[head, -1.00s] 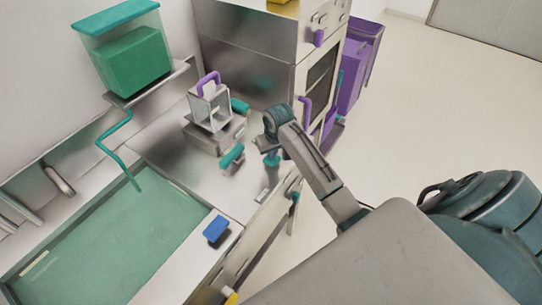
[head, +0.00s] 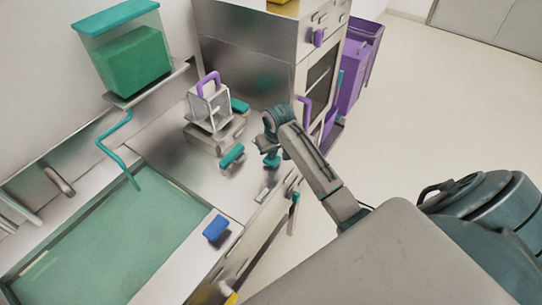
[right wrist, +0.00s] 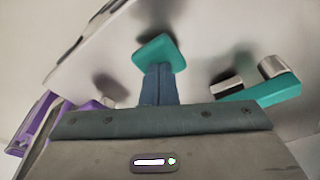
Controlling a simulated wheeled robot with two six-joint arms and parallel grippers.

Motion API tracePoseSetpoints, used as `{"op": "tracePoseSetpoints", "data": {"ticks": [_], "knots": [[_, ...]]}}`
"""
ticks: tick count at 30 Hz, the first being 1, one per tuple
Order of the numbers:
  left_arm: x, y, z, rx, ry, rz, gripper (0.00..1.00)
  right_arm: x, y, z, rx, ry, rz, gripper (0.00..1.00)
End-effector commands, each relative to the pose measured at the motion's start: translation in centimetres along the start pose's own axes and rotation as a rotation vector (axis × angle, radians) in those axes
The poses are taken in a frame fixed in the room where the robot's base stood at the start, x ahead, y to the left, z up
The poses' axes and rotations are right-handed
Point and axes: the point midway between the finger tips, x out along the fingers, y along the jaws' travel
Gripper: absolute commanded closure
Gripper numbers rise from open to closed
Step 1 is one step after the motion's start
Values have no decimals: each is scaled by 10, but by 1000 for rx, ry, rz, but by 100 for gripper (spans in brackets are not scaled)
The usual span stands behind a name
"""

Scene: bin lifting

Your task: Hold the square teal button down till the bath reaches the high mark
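The square teal button (right wrist: 158,50) is just past the tips of my right gripper's fingers (right wrist: 158,80) in the right wrist view. The fingers are together and overlap its near edge; I cannot tell whether they press it. In the head view my right gripper (head: 267,142) is over the counter, with the teal button (head: 271,161) right below it and partly hidden. The bath (head: 190,266) is at the left and holds green water (head: 105,245). A pale mark (head: 36,263) shows on its left side, but the level against it is unclear. My left gripper is out of view.
A teal bar handle (head: 232,156) and a clear box with a purple handle (head: 209,105) stand left of my gripper. A blue button (head: 215,228) is on the bath's right edge. A tank of green liquid (head: 130,60) and a teal pipe (head: 115,150) are behind.

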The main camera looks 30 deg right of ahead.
Motion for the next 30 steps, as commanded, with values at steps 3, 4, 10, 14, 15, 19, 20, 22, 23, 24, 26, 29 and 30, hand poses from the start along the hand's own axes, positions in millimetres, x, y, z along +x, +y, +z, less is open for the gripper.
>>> {"op": "tracePoseSetpoints", "data": {"ticks": [3, 4, 10, 14, 15, 19, 20, 22, 23, 24, 26, 29, 30], "knots": [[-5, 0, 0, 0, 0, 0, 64, -5, 0, 0, 0, -3, 0, 100], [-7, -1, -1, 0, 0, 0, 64, -9, 0, -1, 0, -2, 0, 100], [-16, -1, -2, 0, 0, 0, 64, -30, 0, -6, 0, 0, 0, 100], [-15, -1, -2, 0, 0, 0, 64, -46, 0, -10, -1, 1, -1, 100], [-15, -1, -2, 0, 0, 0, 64, -51, 0, -11, -1, 1, 0, 100], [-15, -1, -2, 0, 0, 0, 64, -63, 0, -13, 0, 0, 0, 100], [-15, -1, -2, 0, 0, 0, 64, -65, 0, -13, 0, 0, 0, 100], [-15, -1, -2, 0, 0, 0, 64, -68, 0, -14, 0, 0, 0, 100], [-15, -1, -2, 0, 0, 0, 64, -68, 0, -14, 0, 0, 0, 100], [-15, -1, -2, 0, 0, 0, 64, -69, 0, -14, 0, 0, 0, 100], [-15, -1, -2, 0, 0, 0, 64, -69, 0, -14, 0, 0, 0, 100], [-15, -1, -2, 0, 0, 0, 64, -69, 0, -14, 0, 0, 0, 100], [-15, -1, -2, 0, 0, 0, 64, -69, 0, -14, 0, 0, 0, 100]]}}
